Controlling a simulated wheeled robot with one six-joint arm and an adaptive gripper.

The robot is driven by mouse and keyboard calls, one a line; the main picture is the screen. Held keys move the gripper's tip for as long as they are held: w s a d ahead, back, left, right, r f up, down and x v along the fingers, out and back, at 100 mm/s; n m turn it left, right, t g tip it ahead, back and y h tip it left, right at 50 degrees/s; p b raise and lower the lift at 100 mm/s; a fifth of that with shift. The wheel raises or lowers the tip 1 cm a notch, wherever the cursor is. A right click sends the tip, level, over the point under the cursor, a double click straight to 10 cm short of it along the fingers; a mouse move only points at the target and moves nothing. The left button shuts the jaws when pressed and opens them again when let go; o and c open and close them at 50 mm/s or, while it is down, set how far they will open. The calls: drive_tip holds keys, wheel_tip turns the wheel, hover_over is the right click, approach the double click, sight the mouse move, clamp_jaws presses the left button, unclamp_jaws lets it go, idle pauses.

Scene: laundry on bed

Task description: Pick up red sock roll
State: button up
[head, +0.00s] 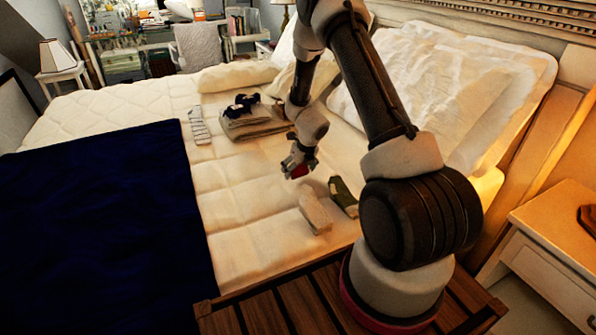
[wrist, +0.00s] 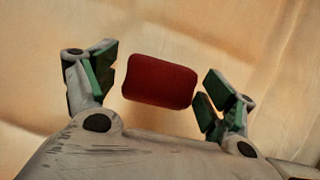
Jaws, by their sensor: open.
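The red sock roll (wrist: 160,81) lies on the cream bed cover between the fingers of my gripper (wrist: 154,88) in the wrist view. My gripper is open. Its left finger stands a small gap away from the roll; the right finger is very close to the roll's right end, and I cannot tell if they touch. In the head view my gripper (head: 297,170) is low over the middle of the bed, and a bit of the red sock roll (head: 299,171) shows at its fingers, the rest hidden.
A beige roll (head: 314,207) and a dark green item (head: 343,196) lie nearer to my base. Folded beige cloth (head: 255,127) with dark rolls (head: 241,104) on it, and a striped grey item (head: 200,126), lie farther back. A dark blue blanket (head: 100,220) covers the left; pillows (head: 450,90) stand right.

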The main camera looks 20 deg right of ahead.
drive_tip(key=shift+w+f, duration=0.15)
drive_tip(key=shift+f, duration=0.15)
drive_tip(key=c, duration=0.9)
drive_tip(key=shift+r, duration=0.1)
